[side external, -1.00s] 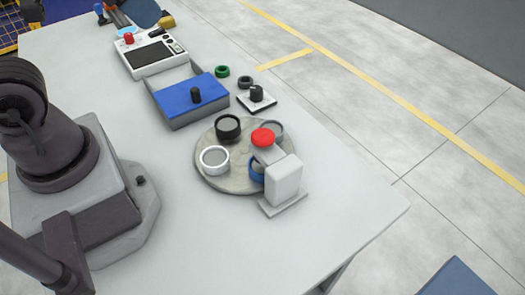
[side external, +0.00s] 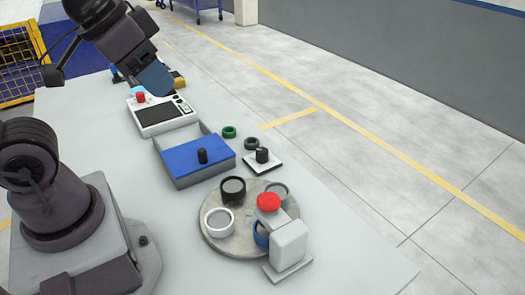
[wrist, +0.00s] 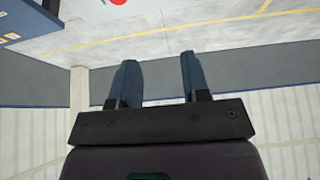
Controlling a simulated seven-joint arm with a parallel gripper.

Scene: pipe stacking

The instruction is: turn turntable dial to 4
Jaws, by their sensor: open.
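The turntable (side external: 228,245) is a round grey disc near the front of the table in the side external view. A black ring (side external: 233,189), a white ring (side external: 219,222), a grey ring and a blue ring sit on it. The dial (side external: 262,155) is a black knob on a white square plate behind the turntable; its setting is too small to read. My gripper (wrist: 156,75) shows two blue-grey fingers in the wrist view, apart and empty. In the side external view it is raised above the far end of the table, away from the dial.
A grey box with a blue lid (side external: 195,156) and black knob stands left of the dial. Behind it is a white device (side external: 162,115) with a red button. A green ring (side external: 229,132) and a dark ring (side external: 251,143) lie nearby. A red-topped grey post (side external: 288,244) stands at the turntable's edge.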

